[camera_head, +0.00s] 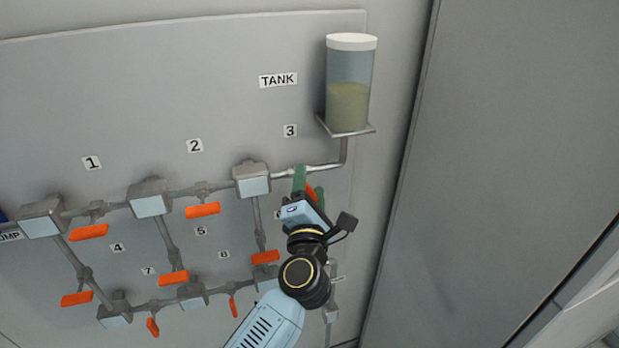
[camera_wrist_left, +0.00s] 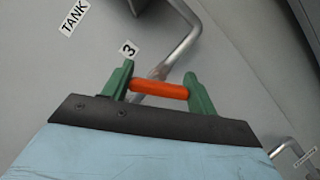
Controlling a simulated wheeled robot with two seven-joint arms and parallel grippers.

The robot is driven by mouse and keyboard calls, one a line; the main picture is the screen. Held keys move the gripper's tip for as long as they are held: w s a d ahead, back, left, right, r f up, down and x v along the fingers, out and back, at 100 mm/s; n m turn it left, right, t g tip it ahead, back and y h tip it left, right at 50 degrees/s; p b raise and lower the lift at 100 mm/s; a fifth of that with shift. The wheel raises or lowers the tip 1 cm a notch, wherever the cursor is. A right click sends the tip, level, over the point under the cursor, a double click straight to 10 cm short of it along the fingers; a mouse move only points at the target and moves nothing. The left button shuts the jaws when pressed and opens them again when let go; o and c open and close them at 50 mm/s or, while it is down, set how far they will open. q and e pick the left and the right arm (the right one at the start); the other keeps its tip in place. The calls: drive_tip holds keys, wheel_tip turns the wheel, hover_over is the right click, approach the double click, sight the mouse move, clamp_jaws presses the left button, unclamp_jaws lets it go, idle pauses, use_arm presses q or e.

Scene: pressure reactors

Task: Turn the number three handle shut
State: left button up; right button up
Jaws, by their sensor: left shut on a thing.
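The number three handle is orange (camera_head: 311,192) and sits on the pipe below the "3" label (camera_head: 290,131). My left gripper (camera_head: 310,186) has its green fingers at this handle, and its arm comes up from below. In the left wrist view the orange handle (camera_wrist_left: 159,89) lies crosswise between the two green fingers (camera_wrist_left: 158,86), touching both, with the pipe behind it. The gripper is shut on the handle. The gripper body hides part of the handle and valve in the head view. My right gripper is not in view.
The tank (camera_head: 349,85) stands on a small shelf above right. Other orange handles, such as those under "1" (camera_head: 89,232) and "2" (camera_head: 203,210), sit on pipes to the left. A grey block (camera_head: 251,179) is just left of the gripper. A plain grey wall panel (camera_head: 510,150) is on the right.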

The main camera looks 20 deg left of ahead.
use_arm(q)
drive_tip(key=m+g, duration=0.1)
drive_tip(key=m, duration=0.2)
drive_tip(key=m+g+h, duration=0.1)
drive_tip(key=m, duration=0.2)
drive_tip(key=shift+f, duration=0.15)
idle(0.6)
drive_tip(key=o, duration=1)
drive_tip(key=shift+s, duration=0.1)
drive_tip(key=b+v, duration=0.1)
drive_tip(key=v, duration=1.2)
drive_tip(key=shift+b, duration=0.4)
drive_tip(key=shift+s, duration=0.1)
